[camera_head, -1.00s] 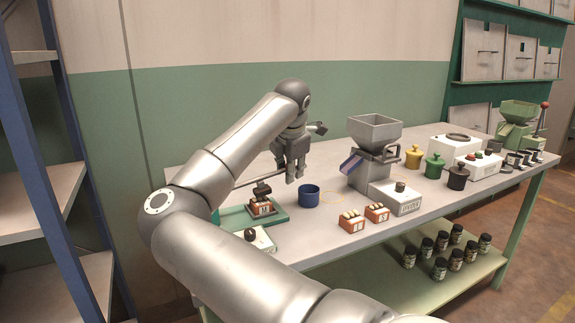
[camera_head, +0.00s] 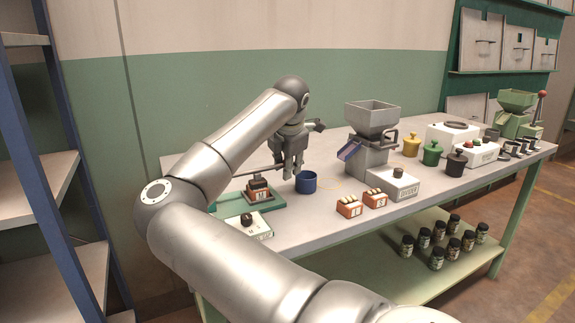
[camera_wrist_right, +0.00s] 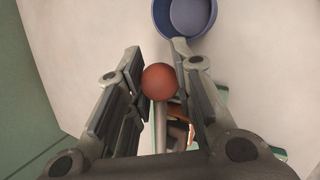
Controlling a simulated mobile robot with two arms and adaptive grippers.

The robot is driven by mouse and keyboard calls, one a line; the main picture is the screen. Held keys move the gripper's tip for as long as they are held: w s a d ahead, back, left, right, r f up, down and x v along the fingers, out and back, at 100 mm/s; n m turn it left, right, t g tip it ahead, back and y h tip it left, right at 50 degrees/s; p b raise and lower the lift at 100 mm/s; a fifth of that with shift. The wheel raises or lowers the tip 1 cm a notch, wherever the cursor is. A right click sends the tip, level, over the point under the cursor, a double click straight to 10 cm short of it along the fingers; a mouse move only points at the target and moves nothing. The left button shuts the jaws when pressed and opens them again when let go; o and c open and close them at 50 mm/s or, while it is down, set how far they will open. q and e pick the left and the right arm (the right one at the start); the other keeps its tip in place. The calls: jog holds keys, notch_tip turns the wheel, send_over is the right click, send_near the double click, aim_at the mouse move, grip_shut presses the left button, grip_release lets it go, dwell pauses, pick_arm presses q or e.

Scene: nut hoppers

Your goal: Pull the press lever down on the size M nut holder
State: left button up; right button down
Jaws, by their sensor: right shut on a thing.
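The size M nut holder (camera_head: 258,194) is a small orange block under a dark press head on a green plate (camera_head: 270,206), at the left of the bench. A thin grey press lever (camera_head: 257,171) runs from the press side toward my right gripper (camera_head: 290,172). In the right wrist view, a red ball knob (camera_wrist_right: 160,82) sits between the fingers of my right gripper (camera_wrist_right: 158,80), which is shut on it. The rod and part of the orange holder show below the knob; the rest is hidden by the gripper. My left gripper is not in view.
A blue cup (camera_head: 306,182) stands close to the right gripper; it also shows in the right wrist view (camera_wrist_right: 186,14). A grey hopper (camera_head: 372,130), two orange nut holders (camera_head: 349,206) and a white box (camera_head: 250,226) stand on the bench (camera_head: 310,226).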

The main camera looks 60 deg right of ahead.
jog(key=shift+s+f, duration=0.1)
jog(key=shift+f, duration=0.15)
jog(key=c, duration=1.2)
grip_release()
jog(key=shift+d, duration=0.1)
jog(key=shift+r, duration=0.15)
jog(key=shift+a+r, duration=0.2)
jog(key=shift+r, duration=0.1)
jog(key=v, duration=1.1)
jog(key=shift+r, duration=0.1)
jog(key=shift+a, duration=0.1)
